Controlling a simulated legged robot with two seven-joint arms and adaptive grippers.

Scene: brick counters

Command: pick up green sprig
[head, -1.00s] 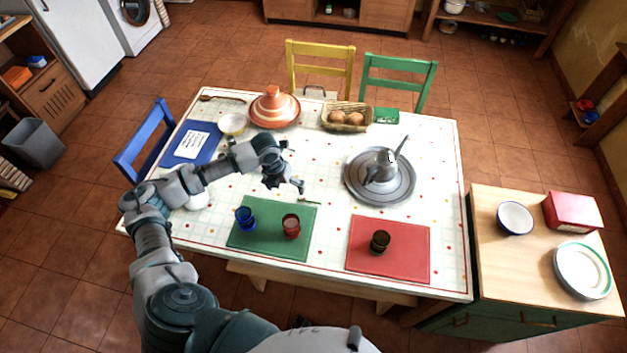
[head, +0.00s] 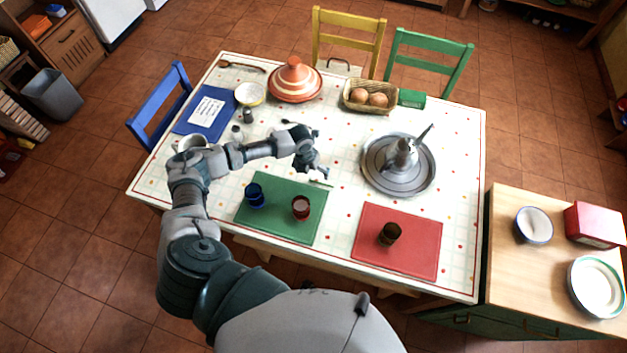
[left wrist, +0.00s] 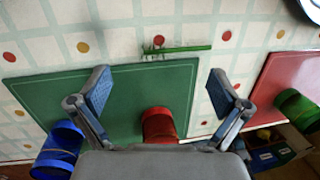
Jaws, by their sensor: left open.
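The green sprig (left wrist: 180,49) is a thin stem with small leaves at its left end. It lies on the white tablecloth just beyond the far edge of the green placemat (left wrist: 150,85). In the head view the sprig (head: 321,184) shows only as a small sliver by the fingers. My left gripper (head: 318,172) is above the table at that spot. In the left wrist view its fingers (left wrist: 157,85) are spread wide and empty, with the sprig ahead of and between them. My right gripper is out of view.
A blue glass (head: 254,196) and a red glass (head: 301,208) stand on the green placemat, near the gripper. A teapot (head: 402,155) sits on a round metal tray (head: 377,180) to the right.

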